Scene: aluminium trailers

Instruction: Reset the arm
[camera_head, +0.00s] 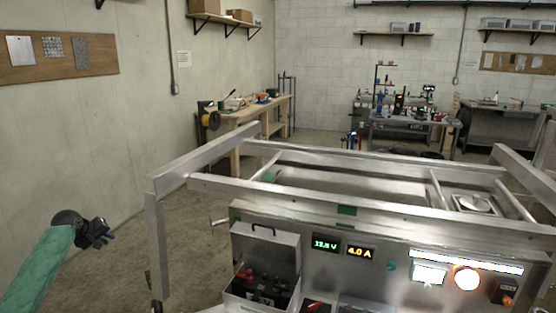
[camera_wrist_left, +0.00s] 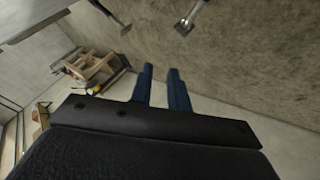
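My left arm in its green sleeve comes in at the lower left of the head view. Its dark left gripper (camera_head: 105,237) hangs in free air left of the aluminium trailer frame (camera_head: 155,235), apart from it. In the left wrist view the two blue fingers of the left gripper (camera_wrist_left: 160,76) stand apart with an empty gap between them. Nothing is held. My right arm and gripper do not show in either view.
A metal panel with lit displays (camera_head: 345,249) and an open box (camera_head: 265,255) sits inside the trailer frame. A wooden workbench (camera_head: 240,120) stands by the left wall, beneath a shelf (camera_head: 222,19). The concrete floor (camera_head: 190,260) around the left gripper is open.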

